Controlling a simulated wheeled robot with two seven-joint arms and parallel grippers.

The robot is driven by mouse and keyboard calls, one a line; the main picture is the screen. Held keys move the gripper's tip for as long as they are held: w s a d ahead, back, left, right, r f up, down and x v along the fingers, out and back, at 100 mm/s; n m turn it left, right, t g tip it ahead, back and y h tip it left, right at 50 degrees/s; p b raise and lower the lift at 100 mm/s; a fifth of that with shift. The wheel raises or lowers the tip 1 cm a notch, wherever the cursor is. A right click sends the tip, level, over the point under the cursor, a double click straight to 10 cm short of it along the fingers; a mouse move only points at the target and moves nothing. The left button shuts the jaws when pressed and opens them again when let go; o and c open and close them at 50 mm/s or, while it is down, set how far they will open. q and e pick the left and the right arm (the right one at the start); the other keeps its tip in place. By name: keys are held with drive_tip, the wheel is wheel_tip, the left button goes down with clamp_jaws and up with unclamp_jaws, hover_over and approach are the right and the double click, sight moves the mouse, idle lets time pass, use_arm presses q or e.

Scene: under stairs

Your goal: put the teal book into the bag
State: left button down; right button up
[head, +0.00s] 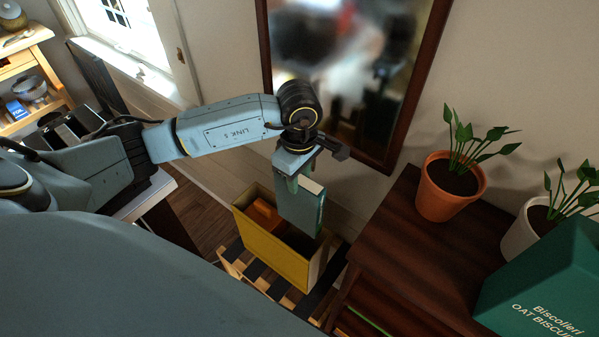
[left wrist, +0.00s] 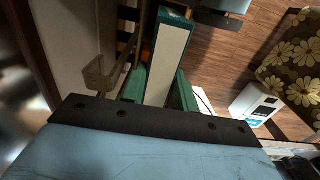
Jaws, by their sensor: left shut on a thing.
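The teal book (head: 301,208) is held upright in my left gripper (head: 300,180), over the open top of the yellow bag (head: 268,252). Its lower part hangs at the right part of the opening; I cannot tell how far inside it is. In the left wrist view, the book's pale edge (left wrist: 167,62) lies between the green fingers (left wrist: 158,92). An orange thing (head: 265,214) is in the left part of the bag. The bag's inside is mostly dark and partly hidden by the book. My right gripper is not in view.
The bag stands on a slatted wooden rack (head: 262,283). To its right, a dark wooden cabinet (head: 403,248) bears a potted plant (head: 450,190), another in a white pot (head: 525,232) and a green biscuit box (head: 550,285). A framed mirror (head: 345,65) is behind the gripper.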

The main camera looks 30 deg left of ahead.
use_arm(q)
wheel_tip(320, 180, down, 2)
drive_tip(key=b, duration=0.4)
hover_over(299, 215)
drive_tip(key=w+a, duration=0.1)
drive_tip(key=w, duration=0.1)
wheel_tip(299, 215, down, 4)
drive_tip(key=shift+s+f, duration=0.1)
drive_tip(key=shift+f, duration=0.1)
wheel_tip(299, 215, down, 9)
drive_tip(key=b, duration=0.8)
drive_tip(key=c, duration=1)
unclamp_jaws()
wheel_tip(299, 215, up, 14)
drive_tip(key=shift+f, duration=0.25)
